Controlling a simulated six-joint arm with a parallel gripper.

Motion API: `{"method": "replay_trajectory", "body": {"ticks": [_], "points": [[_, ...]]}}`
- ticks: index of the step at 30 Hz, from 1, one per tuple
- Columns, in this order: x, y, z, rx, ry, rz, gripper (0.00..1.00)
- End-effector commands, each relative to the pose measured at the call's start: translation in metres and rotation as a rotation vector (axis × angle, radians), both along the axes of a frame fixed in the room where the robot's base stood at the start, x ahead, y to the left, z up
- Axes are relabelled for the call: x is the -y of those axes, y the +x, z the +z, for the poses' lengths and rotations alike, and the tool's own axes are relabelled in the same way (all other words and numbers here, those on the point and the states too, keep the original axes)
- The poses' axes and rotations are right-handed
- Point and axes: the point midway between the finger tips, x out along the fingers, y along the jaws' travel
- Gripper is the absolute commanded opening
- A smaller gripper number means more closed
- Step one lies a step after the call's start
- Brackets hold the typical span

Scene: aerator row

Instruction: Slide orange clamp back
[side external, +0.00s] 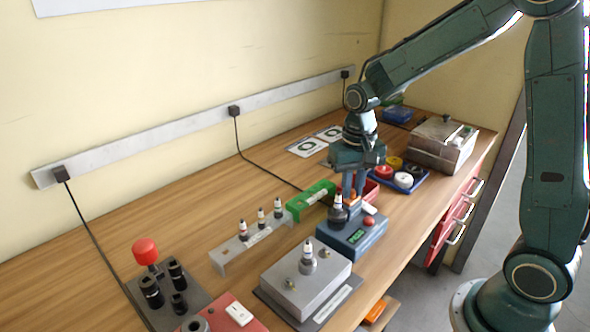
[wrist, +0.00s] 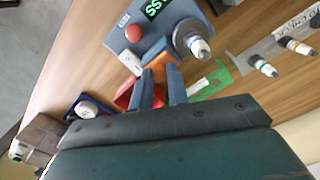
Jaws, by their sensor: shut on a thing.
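The orange clamp (side external: 353,199) sits on top of a blue-grey tester box (side external: 346,245), mostly hidden by my fingers. In the wrist view the orange clamp (wrist: 161,62) shows between my fingertips. My gripper (side external: 353,192) points down over the tester and is shut on the clamp; it also shows in the wrist view (wrist: 160,75). A dark aerator part with a white banded tip (side external: 338,208) stands upright on the tester beside the clamp. The tester has a red button (side external: 369,221) and a lit green display (side external: 356,237), partly legible in the wrist view as "SS".
A grey rack (side external: 225,262) holds several aerators to the left, with a green holder (side external: 313,200) behind the tester. A grey metal block (side external: 290,285) stands in front left. A blue tray (side external: 414,187) of round caps and a metal box (side external: 443,145) stand to the right.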

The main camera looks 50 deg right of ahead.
Motion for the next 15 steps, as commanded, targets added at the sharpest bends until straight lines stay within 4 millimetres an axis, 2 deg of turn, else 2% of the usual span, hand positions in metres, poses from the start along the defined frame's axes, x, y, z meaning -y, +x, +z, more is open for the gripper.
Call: {"method": "replay_trajectory", "body": {"ticks": [1, 2, 3, 4, 15], "points": [[0.0015, 0.0000, 0.0000, 0.001, -0.003, -0.005, 0.03], [0.0015, 0.0000, 0.0000, 0.001, -0.003, -0.005, 0.20], [0.0016, 0.0000, 0.0000, 0.001, -0.003, -0.005, 0.28], [0.0015, 0.0000, 0.0000, 0.001, -0.003, -0.005, 0.32], [0.0009, 0.0002, 0.0024, 0.001, -0.002, -0.003, 0.32]]}}
